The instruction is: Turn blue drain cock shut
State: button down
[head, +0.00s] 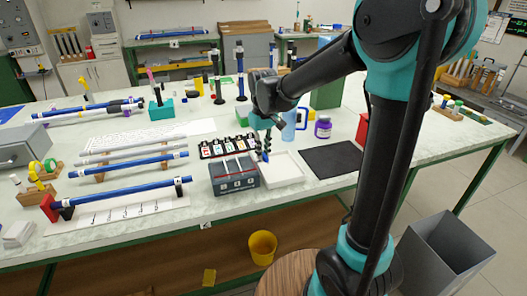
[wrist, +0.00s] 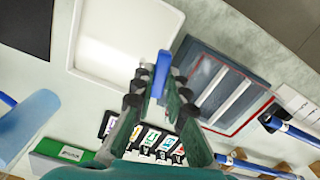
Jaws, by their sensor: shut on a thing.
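The blue drain cock (wrist: 161,74) shows in the wrist view as a narrow blue piece between my fingertips. It is at the edge of the white tray (wrist: 121,60), on the side toward the grey box. My gripper (wrist: 157,88) is shut on it, with a dark finger on each side.
A grey box (head: 234,184) with slots stands just left of the tray. A rack of coloured labels (head: 226,145) is behind it. A black mat (head: 332,160) lies to the right, with a purple jar (head: 323,128) behind. Blue rods on supports fill the left side.

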jog(key=shift+a+m, duration=0.15)
jog(key=shift+m, duration=1.35)
jog(key=c, duration=1.5)
grip_release()
jog(key=shift+c, duration=0.2)
